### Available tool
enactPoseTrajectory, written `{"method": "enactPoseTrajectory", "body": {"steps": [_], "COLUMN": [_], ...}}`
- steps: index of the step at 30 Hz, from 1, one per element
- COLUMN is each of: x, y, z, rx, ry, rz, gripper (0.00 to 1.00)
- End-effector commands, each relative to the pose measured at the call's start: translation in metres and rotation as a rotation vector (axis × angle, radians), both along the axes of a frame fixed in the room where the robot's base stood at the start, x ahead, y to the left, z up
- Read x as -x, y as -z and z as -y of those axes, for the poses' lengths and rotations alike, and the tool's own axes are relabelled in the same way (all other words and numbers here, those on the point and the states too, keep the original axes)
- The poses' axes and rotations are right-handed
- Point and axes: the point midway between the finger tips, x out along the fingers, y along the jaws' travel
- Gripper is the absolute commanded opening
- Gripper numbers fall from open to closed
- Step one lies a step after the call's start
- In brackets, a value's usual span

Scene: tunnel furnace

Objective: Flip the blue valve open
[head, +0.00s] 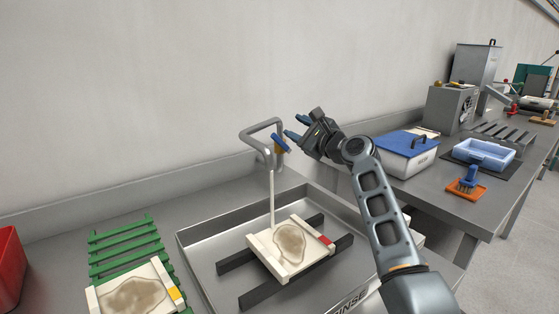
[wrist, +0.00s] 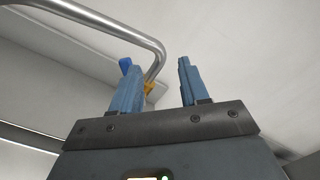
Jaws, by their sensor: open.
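The blue valve lever (head: 282,143) sits on the grey bent tap pipe (head: 262,129) above the rinse sink, beside a yellow fitting (head: 278,150). My gripper (head: 297,126) is open just to the right of the lever, its blue fingers pointing left towards the pipe. In the wrist view, the lever's blue tip (wrist: 125,65) shows beyond my left finger, mostly hidden by it. The yellow fitting (wrist: 149,88) and the pipe (wrist: 150,45) show near that finger. Contact with the lever cannot be told.
A pale vertical column (head: 271,200) stands below the spout, above a framed slab (head: 290,245) on dark bars in the sink (head: 205,262). A green rack (head: 125,247) holds another slab at left. A blue-lidded box (head: 405,147) stands right, behind my arm.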

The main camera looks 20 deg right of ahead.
Motion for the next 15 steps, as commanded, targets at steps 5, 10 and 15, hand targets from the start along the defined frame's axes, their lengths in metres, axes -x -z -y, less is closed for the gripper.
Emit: {"method": "enactPoseTrajectory", "body": {"steps": [5,10,15], "x": [0.004,0.013,0.019], "y": [0.012,0.030,0.045], "z": [0.002,-0.006,-0.012], "rx": [0.015,0.017,0.014], "ry": [0.007,0.003,-0.004], "rz": [0.008,-0.007,-0.027], "gripper": [0.45,0.45,0.45]}}
